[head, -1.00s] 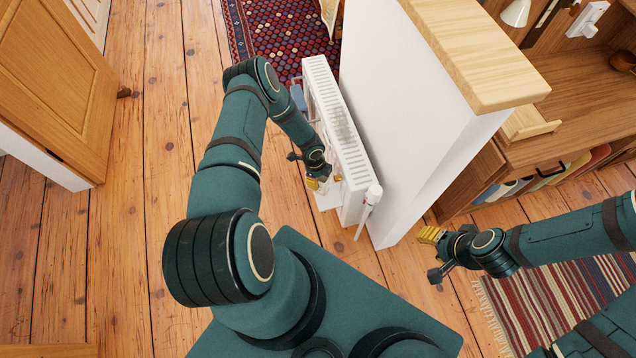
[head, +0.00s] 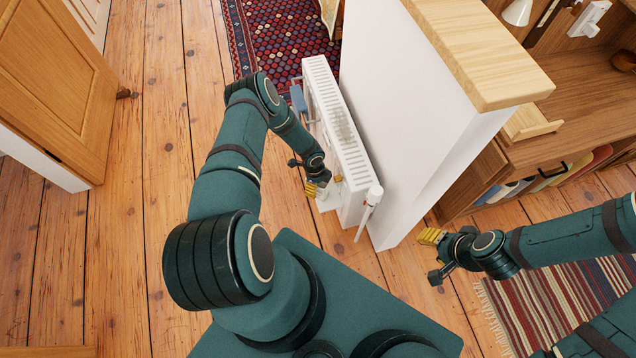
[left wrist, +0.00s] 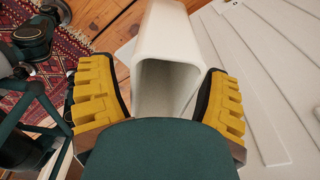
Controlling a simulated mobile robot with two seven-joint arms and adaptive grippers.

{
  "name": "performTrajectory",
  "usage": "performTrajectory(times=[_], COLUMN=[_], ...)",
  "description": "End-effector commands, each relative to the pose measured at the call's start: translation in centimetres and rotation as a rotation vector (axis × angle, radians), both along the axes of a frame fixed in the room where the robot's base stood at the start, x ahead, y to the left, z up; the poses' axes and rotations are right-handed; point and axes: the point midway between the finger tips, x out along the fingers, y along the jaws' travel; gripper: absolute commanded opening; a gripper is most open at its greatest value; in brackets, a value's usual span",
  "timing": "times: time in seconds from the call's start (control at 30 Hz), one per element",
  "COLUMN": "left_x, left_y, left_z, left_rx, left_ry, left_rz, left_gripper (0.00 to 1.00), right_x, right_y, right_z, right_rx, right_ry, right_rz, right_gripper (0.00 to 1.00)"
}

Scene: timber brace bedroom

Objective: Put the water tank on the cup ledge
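A hollow off-white tank (left wrist: 166,88), open at the end facing the camera, lies between the yellow fingers of my left gripper (left wrist: 163,95) in the left wrist view; I take it as the water tank. The fingers are spread on either side of its rim. The right finger overlaps the tank's edge and a narrow gap shows at the left. In the head view my left gripper (head: 318,188) points down beside the white slotted unit (head: 335,120), and hides most of the tank. I cannot make out the cup ledge for certain. My right gripper (head: 432,237) is away from the unit.
A white half wall (head: 390,110) with a wooden top (head: 480,50) stands right of the slotted unit. A white pipe or valve (head: 370,208) is at its near end. A wooden desk (head: 570,110) is at right. The plank floor (head: 150,200) at left is clear.

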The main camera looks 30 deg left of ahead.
Motion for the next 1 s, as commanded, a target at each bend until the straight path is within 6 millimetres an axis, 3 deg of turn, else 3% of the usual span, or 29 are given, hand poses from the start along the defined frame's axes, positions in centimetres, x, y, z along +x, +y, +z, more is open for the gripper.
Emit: performTrajectory(times=[0.17,0.27,0.7,1.0], left_x=[0.1,0.1,0.0,-0.1], left_y=[0.1,0.2,1.3,1.4], left_z=[0.5,1.9,10.3,12.3], left_rx=[0.001,0.001,0.001,0.000], left_ry=[-0.001,-0.001,-0.001,0.000], left_rz=[0.000,-0.002,0.001,0.000], left_gripper=[0.77,0.77,0.77,0.77], right_x=[0.0,-0.1,-0.5,-0.6], right_y=[0.0,0.0,0.1,0.1], right_z=[0.0,0.6,2.8,3.2], right_rx=[0.000,0.000,0.003,0.003], right_ry=[0.000,0.002,0.013,0.015], right_rz=[0.000,0.001,0.003,0.004], right_gripper=[0.47,0.47,0.47,0.47])
